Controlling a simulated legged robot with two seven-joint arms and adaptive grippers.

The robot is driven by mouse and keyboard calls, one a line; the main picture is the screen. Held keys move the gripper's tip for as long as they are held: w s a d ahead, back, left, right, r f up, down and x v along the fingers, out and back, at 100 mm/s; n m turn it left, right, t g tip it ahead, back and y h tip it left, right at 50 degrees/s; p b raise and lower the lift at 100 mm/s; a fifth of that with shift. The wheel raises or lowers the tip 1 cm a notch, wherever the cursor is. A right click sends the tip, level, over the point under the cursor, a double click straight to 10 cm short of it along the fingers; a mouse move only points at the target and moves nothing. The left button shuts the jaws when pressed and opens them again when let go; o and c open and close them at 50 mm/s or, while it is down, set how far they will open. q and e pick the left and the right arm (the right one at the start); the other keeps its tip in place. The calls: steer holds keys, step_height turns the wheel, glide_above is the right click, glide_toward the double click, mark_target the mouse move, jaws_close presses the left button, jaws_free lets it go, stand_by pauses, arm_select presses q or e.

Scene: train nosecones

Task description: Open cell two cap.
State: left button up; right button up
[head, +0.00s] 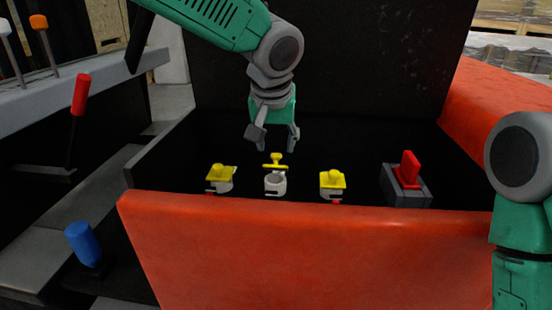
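Three small white cells with yellow caps stand in a row inside the dark box. The middle cell (275,183) has its yellow cap (275,162) tilted up and back, and its round opening shows. The left cell's cap (221,173) and the right cell's cap (333,179) lie flat on top. My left gripper (272,140) points down just above and behind the middle cap. Its fingers are spread, with nothing seen between them, and it looks apart from the cap. My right arm shows at the right edge, but its gripper is out of view.
A red switch (408,170) on a grey block stands right of the cells. The orange-red front wall (320,240) of the box rises before them. A red-handled lever (79,95) and a blue knob (83,243) are at left.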

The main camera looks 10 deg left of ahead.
arm_select(q)
steer(key=shift+x, duration=1.25)
steer(key=shift+w+f+b, duration=0.15)
steer(key=shift+f+b, duration=0.15)
jaws_close()
steer(key=g+p, duration=0.1)
steer(key=p, duration=0.4)
steer(key=w+g+p, duration=0.1)
steer(key=p, duration=0.5)
steer(key=w+g+p, duration=0.1)
steer(key=g+p, duration=0.1)
steer(key=p, duration=0.4)
steer(key=shift+w+r, duration=0.25)
steer(key=shift+r, duration=0.15)
steer(key=shift+w+f+g+p, duration=0.25)
steer(key=shift+w+g+p, duration=0.05)
steer(key=shift+g+p, duration=0.5)
jaws_free()
steer(key=shift+d, duration=0.1)
